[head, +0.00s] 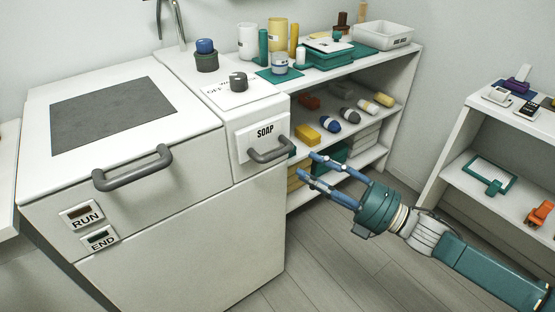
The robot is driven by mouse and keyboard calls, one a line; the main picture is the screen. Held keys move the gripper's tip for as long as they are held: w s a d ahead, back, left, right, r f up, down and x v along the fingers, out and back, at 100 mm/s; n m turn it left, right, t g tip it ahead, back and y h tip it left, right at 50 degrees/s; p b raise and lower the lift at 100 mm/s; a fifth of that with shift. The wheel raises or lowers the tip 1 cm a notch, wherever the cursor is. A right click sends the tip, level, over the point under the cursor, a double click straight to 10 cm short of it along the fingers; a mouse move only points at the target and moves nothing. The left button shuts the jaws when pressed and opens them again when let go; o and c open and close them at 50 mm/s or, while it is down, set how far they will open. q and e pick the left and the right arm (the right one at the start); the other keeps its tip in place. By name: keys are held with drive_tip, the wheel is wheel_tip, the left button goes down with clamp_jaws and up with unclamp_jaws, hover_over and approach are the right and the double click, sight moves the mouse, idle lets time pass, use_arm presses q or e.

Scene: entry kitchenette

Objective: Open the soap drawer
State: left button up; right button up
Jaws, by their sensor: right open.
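The soap drawer (243,146) is the white front labelled SOAP at the upper right of the white machine (180,245). It looks shut, its face flush with the machine's front. Its grey bar handle (271,151) sticks out below the label. My right gripper (307,168) comes in from the right with its blue fingers spread and pointing left. Its fingertips are just right of and slightly below the handle in the picture. Nothing is between the fingers; whether a fingertip touches the handle I cannot tell. My left gripper is out of view.
A larger grey handle (132,171) sits on the machine's front, above RUN and END (99,239) panels. A grey dial (238,81) is on top. An open shelf (392,92) with bottles and rolls stands behind; another (450,141) is at right. The floor (330,265) between is clear.

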sight(280, 154)
drive_tip(key=x, duration=0.9)
drive_tip(key=shift+w+a, duration=0.2)
drive_tip(key=shift+w, duration=0.05)
drive_tip(key=shift+d, duration=0.1)
clamp_jaws()
